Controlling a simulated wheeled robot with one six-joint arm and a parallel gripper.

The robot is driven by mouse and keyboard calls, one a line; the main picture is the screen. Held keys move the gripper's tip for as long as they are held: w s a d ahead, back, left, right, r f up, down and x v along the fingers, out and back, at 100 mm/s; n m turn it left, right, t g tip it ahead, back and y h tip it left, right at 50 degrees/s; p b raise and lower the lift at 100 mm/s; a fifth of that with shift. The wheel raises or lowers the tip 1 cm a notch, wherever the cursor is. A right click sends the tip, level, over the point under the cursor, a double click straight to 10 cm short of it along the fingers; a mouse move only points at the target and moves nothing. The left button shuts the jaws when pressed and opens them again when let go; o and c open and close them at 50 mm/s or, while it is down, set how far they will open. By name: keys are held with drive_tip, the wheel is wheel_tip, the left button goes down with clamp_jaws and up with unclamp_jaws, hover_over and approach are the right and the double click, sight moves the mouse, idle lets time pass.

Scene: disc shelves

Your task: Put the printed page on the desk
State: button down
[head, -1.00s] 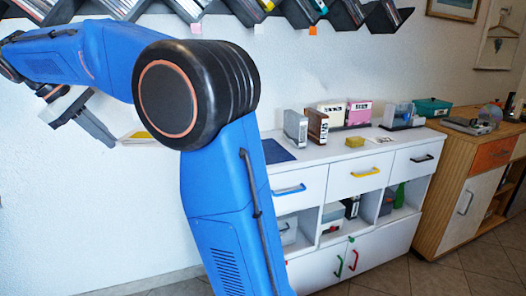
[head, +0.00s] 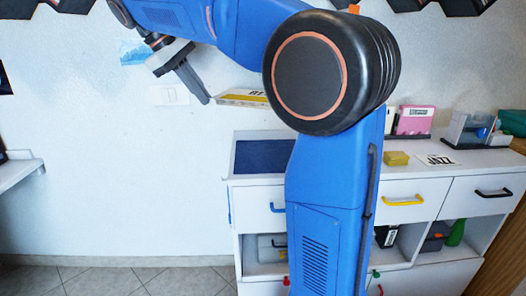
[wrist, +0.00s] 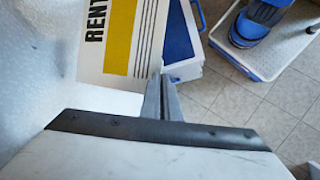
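The printed page (head: 243,97), white with a yellow band, is held in the air in front of the wall in the head view. The wrist view shows the page (wrist: 108,38) with the letters "RENT", a yellow band and dark lines. My gripper (wrist: 162,98) is shut on its edge, its two fingers close together. In the head view my gripper (head: 206,98) is left of the page, and my arm hides the page's right end. A white surface (head: 18,171) at the left edge, perhaps the desk, is cut off by the frame.
A white cabinet (head: 243,215) stands behind my arm, with a dark blue mat (head: 262,157), a yellow block (head: 396,158), a "JAZZ" card (head: 437,160) and a pink box (head: 414,120) on top. Floor (head: 130,280) between the cabinet and the left surface is clear. Black shelves hang above.

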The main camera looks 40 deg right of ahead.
wheel_tip(320, 180, down, 18)
idle(0.7)
drive_tip(key=shift+f, duration=0.1)
drive_tip(key=c, duration=2)
unclamp_jaws()
